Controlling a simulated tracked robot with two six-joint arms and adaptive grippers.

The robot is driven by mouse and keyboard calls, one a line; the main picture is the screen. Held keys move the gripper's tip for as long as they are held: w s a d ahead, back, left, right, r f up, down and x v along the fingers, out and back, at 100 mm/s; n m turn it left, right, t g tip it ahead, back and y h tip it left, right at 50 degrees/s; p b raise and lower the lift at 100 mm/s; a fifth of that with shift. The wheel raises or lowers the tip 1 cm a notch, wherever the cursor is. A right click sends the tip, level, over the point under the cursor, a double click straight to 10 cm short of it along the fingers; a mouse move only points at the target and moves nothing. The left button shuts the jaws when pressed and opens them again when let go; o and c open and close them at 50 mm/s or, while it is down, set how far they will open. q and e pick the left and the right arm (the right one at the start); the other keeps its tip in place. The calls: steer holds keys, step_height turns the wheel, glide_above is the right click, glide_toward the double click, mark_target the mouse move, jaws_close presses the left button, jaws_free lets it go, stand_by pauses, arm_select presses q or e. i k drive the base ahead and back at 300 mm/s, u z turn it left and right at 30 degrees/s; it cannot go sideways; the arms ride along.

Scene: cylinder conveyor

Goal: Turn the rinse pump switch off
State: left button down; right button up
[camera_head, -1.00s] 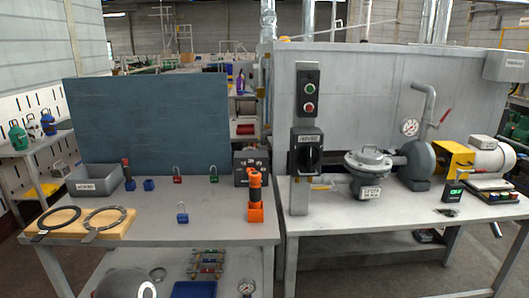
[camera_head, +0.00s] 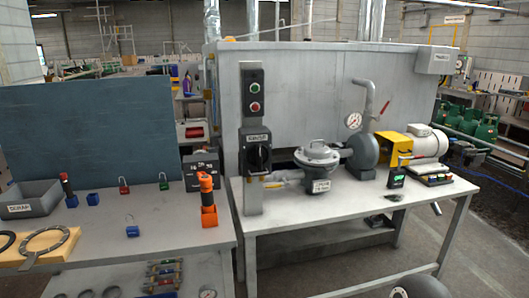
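The rotary switch (camera_head: 258,158) is a black box with a round black knob, mounted on a grey upright post at the left end of the right-hand bench. A small white label (camera_head: 258,138) sits above the knob; its print is too small to read surely. The knob's pointing direction is hard to tell. Above it is a dark button box (camera_head: 254,96) with a green button over a red one. The grey pump (camera_head: 317,158) with pipework stands right of the post.
A gauge (camera_head: 354,121), yellow-guarded motor (camera_head: 395,147) and handheld meter (camera_head: 397,178) are on the right bench (camera_head: 290,215). The left bench (camera_head: 165,225) holds a grey bin (camera_head: 30,198), several padlocks and an orange-based tool (camera_head: 208,212). The right bench's front strip is mostly clear.

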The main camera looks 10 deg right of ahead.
mark_target(257, 154)
steer(key=u, duration=0.1)
steer(key=i, duration=1)
steer(key=z, duration=0.1)
